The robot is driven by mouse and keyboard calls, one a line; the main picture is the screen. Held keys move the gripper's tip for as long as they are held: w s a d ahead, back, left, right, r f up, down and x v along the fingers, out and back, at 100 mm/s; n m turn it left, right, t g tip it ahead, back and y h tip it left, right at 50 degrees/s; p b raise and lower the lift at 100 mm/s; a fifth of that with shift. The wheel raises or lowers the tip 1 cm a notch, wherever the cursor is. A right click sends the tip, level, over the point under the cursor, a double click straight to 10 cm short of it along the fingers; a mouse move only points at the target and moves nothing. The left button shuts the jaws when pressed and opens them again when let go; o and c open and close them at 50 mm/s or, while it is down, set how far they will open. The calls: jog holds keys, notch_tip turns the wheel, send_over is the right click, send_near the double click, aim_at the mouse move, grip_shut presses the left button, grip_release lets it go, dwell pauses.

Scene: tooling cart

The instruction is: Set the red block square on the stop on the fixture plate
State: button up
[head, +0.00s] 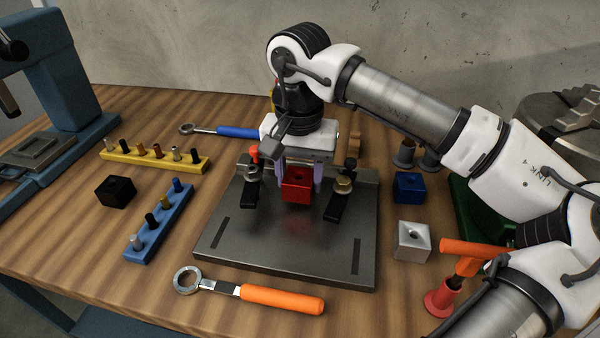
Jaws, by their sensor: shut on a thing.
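The red block (297,188) is between the two pale fingers of my gripper (298,176), which is shut on it. The block is over the rear part of the dark grey fixture plate (285,245), in the gap between two black clamps (251,190) and (338,205). A raised bar, which looks like the stop (366,176), runs along the plate's back edge. My gripper hides the bar's middle, so I cannot tell whether the block touches it or rests on the plate.
An orange-handled wrench (270,297) lies in front of the plate. A black block (116,191) and peg racks in yellow (155,158) and blue (160,225) are left. Blue (408,187) and silver (412,241) blocks are right. The plate's front is clear.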

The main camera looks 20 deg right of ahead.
jog(key=shift+s+a+f+b, duration=0.1)
jog(key=shift+a+f+b, duration=0.1)
jog(key=shift+f+b, duration=0.75)
jog(key=shift+w+f+b, duration=0.2)
jog(key=shift+f+b, duration=0.25)
jog(key=shift+f, duration=0.25)
dwell(1.5)
jog(key=o, duration=1)
jog(key=shift+o, duration=1)
jog(key=shift+w+f, duration=0.2)
jog(key=shift+o, duration=1)
jog(key=shift+r, duration=0.1)
jog(key=shift+o, duration=1)
jog(key=shift+d+r+p, duration=0.1)
jog(key=shift+r+p, duration=0.35)
jog(key=shift+w+r+p, duration=0.2)
jog(key=shift+r+p, duration=0.4)
jog(key=shift+r, duration=0.2)
jog(key=shift+s+d+r+p, duration=0.15)
jog(key=shift+r+p, duration=1.05)
jog(key=shift+r, duration=0.8)
